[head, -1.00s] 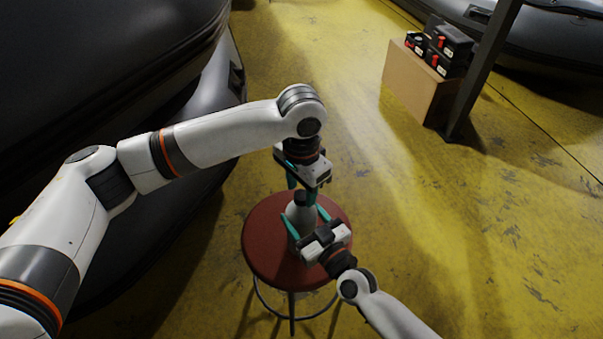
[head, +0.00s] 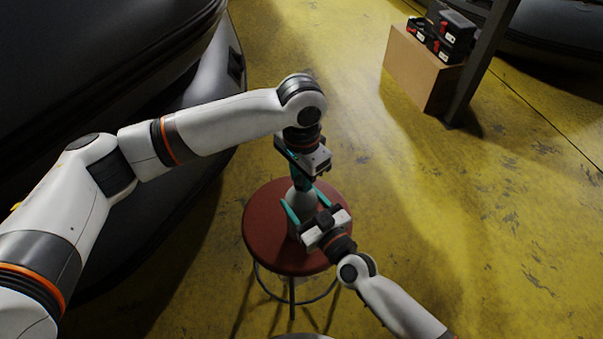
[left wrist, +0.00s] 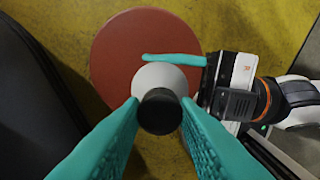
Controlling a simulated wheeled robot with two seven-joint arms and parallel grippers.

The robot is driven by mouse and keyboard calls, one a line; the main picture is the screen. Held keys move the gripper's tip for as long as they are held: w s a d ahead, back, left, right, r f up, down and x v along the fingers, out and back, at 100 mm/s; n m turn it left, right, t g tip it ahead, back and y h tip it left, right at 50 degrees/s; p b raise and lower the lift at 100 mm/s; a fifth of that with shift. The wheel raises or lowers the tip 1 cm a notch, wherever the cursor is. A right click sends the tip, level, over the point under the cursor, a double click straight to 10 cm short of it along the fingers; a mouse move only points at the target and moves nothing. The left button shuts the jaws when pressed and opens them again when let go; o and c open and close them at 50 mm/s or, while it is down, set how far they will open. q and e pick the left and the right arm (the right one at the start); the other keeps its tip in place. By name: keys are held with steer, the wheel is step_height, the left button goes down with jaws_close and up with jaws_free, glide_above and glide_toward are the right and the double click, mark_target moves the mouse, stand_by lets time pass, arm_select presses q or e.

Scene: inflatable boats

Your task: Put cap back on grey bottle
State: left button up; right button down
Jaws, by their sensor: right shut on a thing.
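The grey bottle (head: 299,200) stands upright on the round red stool (head: 262,238). In the left wrist view the pale bottle shoulder (left wrist: 163,77) shows behind a black cap (left wrist: 160,112), which lines up with the bottle's top. My left gripper (head: 301,184) points down over the bottle, its teal fingers (left wrist: 160,106) on either side of the cap. They look very close to it; contact is not clear. My right gripper (head: 306,204) is shut on the bottle's body from the front right. The bottle's lower part is mostly hidden behind it.
Large dark inflatable boats (head: 90,60) fill the left side, close to my left arm. A cardboard box (head: 420,75) with black and red batteries (head: 445,40) stands at the back right beside a dark post (head: 485,60). The yellow floor to the right is clear.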

arm_select(q)
steer(key=o, duration=0.4)
steer(key=shift+o, duration=0.2)
step_height(320, 180, up, 12)
stand_by(0.4)
arm_select(e)
steer(key=shift+c, duration=1.3)
jaws_free()
arm_select(q)
steer(key=shift+r+p, duration=0.35)
arm_select(e)
steer(key=v, duration=1.2)
